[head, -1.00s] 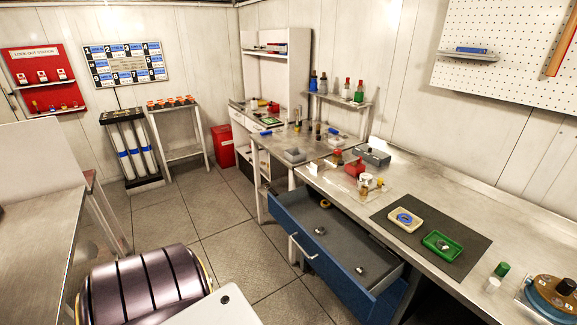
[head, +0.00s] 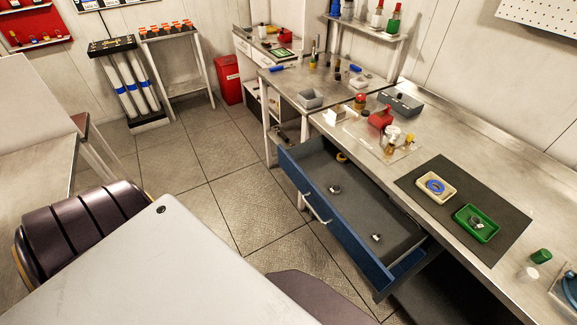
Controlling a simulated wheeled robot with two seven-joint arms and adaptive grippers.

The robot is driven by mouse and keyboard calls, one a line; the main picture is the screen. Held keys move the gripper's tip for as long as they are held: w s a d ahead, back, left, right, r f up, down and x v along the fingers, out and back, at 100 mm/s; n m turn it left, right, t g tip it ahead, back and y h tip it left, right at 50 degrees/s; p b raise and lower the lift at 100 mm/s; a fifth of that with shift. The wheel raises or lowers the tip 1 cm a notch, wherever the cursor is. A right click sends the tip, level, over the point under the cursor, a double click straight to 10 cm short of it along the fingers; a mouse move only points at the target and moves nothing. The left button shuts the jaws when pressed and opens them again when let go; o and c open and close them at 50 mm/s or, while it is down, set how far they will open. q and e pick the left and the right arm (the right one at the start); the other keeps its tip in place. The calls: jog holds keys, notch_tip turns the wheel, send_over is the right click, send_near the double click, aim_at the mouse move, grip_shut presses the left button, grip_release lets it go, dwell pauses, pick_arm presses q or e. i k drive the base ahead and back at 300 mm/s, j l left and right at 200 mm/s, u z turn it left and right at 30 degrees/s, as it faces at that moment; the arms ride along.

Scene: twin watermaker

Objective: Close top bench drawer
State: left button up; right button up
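The blue top bench drawer (head: 352,232) is pulled well out from under the metal bench (head: 455,150). Its front faces the aisle and carries a pale bar handle (head: 315,208). Neither gripper shows in the head view.
A dark mat (head: 483,240) on the bench holds a cream tray (head: 436,188) and a green tray (head: 476,223). A red bin (head: 228,80) stands by the far wall. The tiled floor (head: 215,190) before the drawer is clear. Another table (head: 40,165) is at left.

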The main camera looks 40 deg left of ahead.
aim_at(362, 209)
jog(key=i+j+u, duration=0.6)
jog(key=i+u, duration=0.2)
